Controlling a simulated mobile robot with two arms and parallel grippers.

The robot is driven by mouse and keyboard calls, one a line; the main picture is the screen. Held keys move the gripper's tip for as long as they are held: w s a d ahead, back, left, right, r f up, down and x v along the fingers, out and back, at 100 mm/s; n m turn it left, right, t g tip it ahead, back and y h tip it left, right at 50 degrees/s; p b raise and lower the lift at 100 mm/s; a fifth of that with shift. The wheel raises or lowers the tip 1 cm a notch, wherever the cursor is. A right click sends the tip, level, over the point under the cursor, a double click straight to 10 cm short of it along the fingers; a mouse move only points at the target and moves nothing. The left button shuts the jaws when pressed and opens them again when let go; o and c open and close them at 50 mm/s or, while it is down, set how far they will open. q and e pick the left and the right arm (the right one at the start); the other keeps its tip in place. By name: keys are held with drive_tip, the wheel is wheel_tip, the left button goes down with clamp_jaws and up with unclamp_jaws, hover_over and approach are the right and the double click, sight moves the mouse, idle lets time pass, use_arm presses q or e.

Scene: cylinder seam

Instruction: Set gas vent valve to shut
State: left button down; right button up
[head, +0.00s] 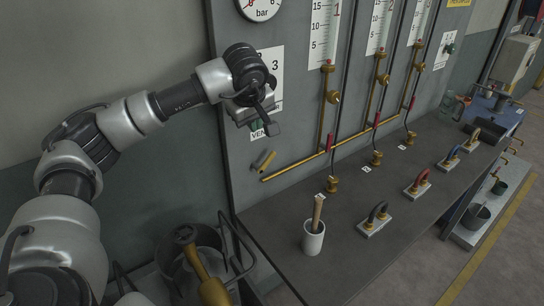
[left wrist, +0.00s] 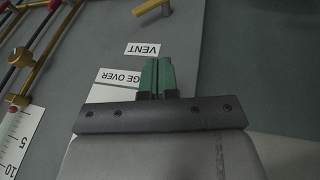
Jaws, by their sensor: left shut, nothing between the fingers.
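The vent valve's brass lever (head: 263,159) is on the grey panel below the VENT label (head: 265,131), just above the left end of the brass pipe. In the left wrist view the lever (left wrist: 152,7) is at the top edge and partly cut off, and the VENT label (left wrist: 142,49) is below it. My left gripper (head: 257,124) is in front of the panel at the label, a little above the lever and apart from it. Its green fingertips (left wrist: 157,76) are together with nothing between them. My right gripper is not in view.
Glass gauge tubes (head: 323,35) and brass pipes (head: 300,163) run up the panel to the right. The dark bench (head: 300,275) below bears a white cup (head: 313,238) with a wooden handle and several shackle-like fittings (head: 374,220). A bucket (head: 178,275) stands at lower left.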

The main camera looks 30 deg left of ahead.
use_arm(q)
drive_tip(key=w+f, duration=0.2)
drive_tip(key=p, duration=0.5)
approach(268, 157)
drive_tip(key=x, duration=0.6)
drive_tip(key=shift+f, duration=0.35)
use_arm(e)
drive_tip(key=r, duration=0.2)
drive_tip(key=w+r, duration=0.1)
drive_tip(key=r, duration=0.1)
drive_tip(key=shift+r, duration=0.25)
